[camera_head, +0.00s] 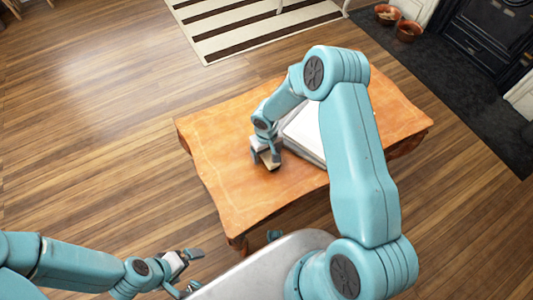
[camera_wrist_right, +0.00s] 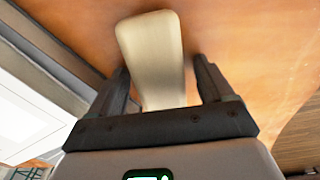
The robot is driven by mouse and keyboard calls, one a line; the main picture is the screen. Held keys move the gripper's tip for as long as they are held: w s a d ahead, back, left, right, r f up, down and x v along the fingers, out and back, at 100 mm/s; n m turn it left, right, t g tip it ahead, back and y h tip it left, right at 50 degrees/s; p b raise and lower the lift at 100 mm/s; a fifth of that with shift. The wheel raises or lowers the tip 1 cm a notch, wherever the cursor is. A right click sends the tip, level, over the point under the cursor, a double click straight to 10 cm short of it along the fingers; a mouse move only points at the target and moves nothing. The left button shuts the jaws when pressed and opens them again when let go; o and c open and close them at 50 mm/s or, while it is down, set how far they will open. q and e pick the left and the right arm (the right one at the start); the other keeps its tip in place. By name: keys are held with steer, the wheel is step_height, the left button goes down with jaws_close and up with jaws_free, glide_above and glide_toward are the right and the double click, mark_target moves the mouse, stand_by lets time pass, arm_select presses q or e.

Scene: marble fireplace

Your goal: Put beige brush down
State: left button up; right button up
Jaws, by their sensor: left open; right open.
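The beige brush (camera_wrist_right: 152,45) is a pale, smooth, rounded block in the right wrist view. It lies against the orange wooden table (camera_head: 215,135). My right gripper (camera_wrist_right: 162,70) is open, with one finger on each side of the brush and narrow gaps beside it. In the head view my right gripper (camera_head: 265,157) is low over the table, and a small pale part of the brush (camera_head: 271,161) shows at its fingers. The brush's far side and underside are hidden. My left gripper (camera_head: 186,271) is open and empty, away from the table at lower left.
A white, book-like stack (camera_head: 304,134) lies on the table just right of my right gripper, partly hidden by my right arm. The table's left part is clear. Wooden floor surrounds it. A striped rug (camera_head: 245,25), two brown bowls (camera_head: 408,31) and a dark fireplace (camera_head: 480,35) are behind.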

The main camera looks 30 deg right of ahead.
steer(key=c, duration=1)
steer(key=shift+c, duration=1)
steer(key=shift+r, duration=0.15)
